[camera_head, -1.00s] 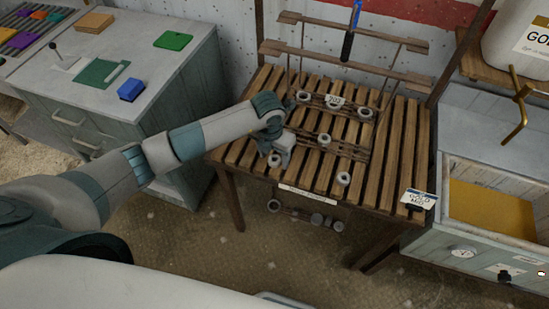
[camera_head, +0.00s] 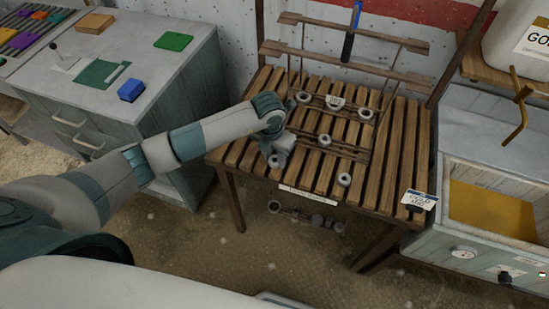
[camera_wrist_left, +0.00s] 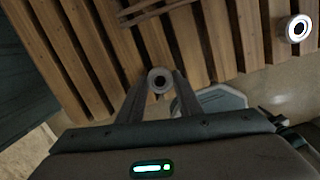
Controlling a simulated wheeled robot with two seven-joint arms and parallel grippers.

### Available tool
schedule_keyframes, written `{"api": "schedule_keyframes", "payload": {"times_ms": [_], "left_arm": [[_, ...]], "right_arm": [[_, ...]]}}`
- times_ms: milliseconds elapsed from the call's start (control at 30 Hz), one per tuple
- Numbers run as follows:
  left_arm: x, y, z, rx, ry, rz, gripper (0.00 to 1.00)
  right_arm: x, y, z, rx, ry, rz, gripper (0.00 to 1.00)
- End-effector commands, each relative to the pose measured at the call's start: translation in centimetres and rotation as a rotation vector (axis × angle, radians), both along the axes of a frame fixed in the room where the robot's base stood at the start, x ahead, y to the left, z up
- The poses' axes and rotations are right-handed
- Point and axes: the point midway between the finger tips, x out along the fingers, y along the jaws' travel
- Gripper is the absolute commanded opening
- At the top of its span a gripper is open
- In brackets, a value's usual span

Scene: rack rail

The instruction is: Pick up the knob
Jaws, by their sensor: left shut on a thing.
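The knob (camera_wrist_left: 160,79) is a round pale grey piece with a dark centre. In the left wrist view it sits between the fingertips of my left gripper (camera_wrist_left: 160,88), which is shut on it. In the head view the same knob (camera_head: 274,161) shows at the front left of the slatted wooden table, just below my left gripper (camera_head: 280,155). The gripper hides part of it. I cannot tell whether the knob is clear of the slats. My right gripper is not in view.
Several similar knobs, one of them the front knob (camera_head: 344,180), sit on the slatted table (camera_head: 400,170). A wooden rail rack (camera_head: 350,65) rises at the back. A grey cabinet (camera_head: 150,60) stands left. An open drawer (camera_head: 490,200) and a brass lever (camera_head: 520,110) are right.

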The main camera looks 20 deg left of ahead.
Motion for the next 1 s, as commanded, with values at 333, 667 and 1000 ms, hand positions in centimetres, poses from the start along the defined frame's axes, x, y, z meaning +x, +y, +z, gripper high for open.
{"api": "schedule_keyframes", "payload": {"times_ms": [333,667,1000], "left_arm": [[0.2,0.0,3.3,-0.001,-0.007,-0.002,0.09],[3.4,-5.0,7.0,-0.002,-0.006,-0.003,0.09],[6.1,-8.9,10.2,-0.001,-0.003,0.000,0.09]], "right_arm": [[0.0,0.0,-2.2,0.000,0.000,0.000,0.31],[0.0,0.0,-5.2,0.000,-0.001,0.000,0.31],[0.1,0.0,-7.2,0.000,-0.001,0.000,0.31]]}}
